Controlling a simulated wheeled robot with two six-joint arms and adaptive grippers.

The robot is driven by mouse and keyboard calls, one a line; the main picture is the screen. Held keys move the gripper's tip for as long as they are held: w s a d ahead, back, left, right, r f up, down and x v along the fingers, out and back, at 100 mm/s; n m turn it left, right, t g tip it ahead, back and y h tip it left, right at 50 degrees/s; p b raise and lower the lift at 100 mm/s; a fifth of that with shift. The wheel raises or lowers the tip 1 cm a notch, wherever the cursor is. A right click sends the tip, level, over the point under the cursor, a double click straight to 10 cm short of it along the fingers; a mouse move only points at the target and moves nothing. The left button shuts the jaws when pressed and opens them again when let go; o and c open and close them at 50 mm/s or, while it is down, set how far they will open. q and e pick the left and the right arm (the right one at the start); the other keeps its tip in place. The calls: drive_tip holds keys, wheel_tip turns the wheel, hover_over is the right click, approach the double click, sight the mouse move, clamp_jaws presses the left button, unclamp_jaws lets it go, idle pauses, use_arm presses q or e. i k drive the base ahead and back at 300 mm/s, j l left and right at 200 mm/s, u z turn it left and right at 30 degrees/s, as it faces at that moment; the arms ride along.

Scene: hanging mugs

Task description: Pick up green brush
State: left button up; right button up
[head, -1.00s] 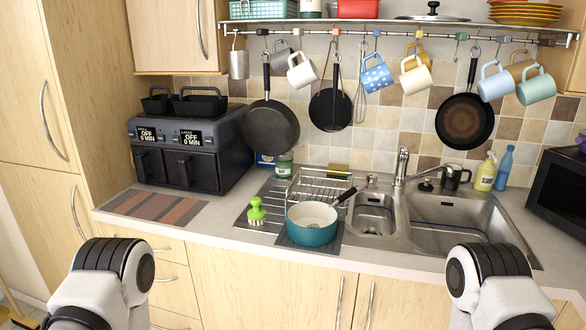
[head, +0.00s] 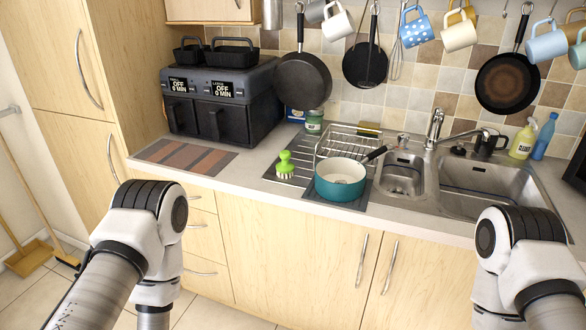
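The green brush (head: 286,165) stands upright on the ridged drainer area of the counter, bristles down and knob up. It is just left of the teal pot (head: 341,181) and in front of the wire dish rack. Parts of both my arms show low in the head view, at the left and right. Neither gripper is in view, so I cannot see their fingers or whether they hold anything. The arm parts in view are in front of the counter, apart from the brush.
A black air fryer (head: 222,103) stands at the back left, behind a striped mat (head: 185,156). The wire dish rack (head: 347,142) is behind the pot. The double sink (head: 470,188) lies to the right. Mugs and pans hang above.

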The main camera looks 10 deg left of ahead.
sight(286, 167)
drive_tip(key=i+j+z, duration=0.55)
drive_tip(key=j+z, duration=0.3)
drive_tip(key=i+j, duration=0.05)
drive_tip(key=j, duration=0.05)
